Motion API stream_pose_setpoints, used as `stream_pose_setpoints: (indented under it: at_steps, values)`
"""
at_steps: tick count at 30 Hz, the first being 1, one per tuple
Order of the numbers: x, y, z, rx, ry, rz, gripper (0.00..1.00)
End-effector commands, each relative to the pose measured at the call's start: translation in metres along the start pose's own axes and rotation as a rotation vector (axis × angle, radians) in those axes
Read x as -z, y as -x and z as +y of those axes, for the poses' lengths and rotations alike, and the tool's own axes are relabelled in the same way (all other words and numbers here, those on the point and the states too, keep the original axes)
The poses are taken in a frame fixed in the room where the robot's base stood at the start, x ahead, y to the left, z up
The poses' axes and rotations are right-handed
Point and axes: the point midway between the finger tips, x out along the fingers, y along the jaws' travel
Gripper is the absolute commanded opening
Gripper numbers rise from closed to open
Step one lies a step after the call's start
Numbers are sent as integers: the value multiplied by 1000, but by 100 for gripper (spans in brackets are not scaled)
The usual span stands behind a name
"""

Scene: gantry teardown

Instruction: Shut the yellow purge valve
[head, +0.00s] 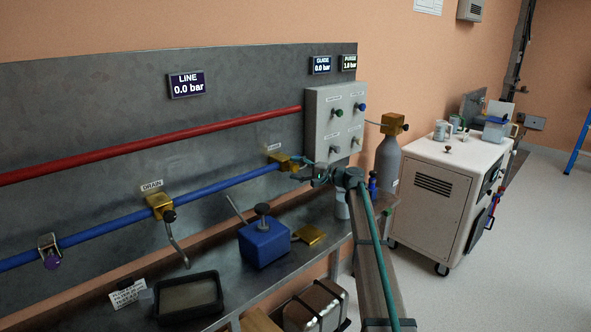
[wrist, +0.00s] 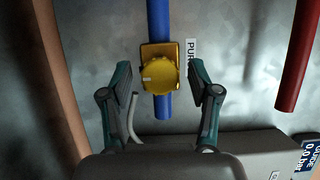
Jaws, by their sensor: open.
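The purge valve has a round yellow knob (wrist: 160,75) on a brass body on the blue pipe (wrist: 159,20) in the wrist view. A small pale mark shows at the knob's left side, crosswise to the pipe. A partly hidden "PUR…" label is beside it. In the head view, the valve's brass body (head: 281,160) is on the wall pipe, and my gripper hides its knob. My gripper (wrist: 162,70) is open and empty, with one finger on each side of the knob and visible gaps. It also shows in the head view (head: 301,169), close to the valve.
A grey control panel (head: 335,122) is just right of the valve. The red pipe (head: 150,147) runs above the blue one. The drain valve (head: 161,205) is to the left. Below are a blue block (head: 263,243) with an upright knob and a black tray (head: 188,297).

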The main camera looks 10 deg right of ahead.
Motion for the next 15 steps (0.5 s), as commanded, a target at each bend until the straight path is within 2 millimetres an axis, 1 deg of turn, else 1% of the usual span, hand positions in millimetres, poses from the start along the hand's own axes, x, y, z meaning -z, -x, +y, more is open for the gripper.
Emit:
stream_pose_setpoints:
  at_steps: [5,12,15]
  values:
    - [-1,24,0,1,0,3,62]
    - [-1,71,0,1,0,3,62]
    - [-1,88,0,1,0,2,62]
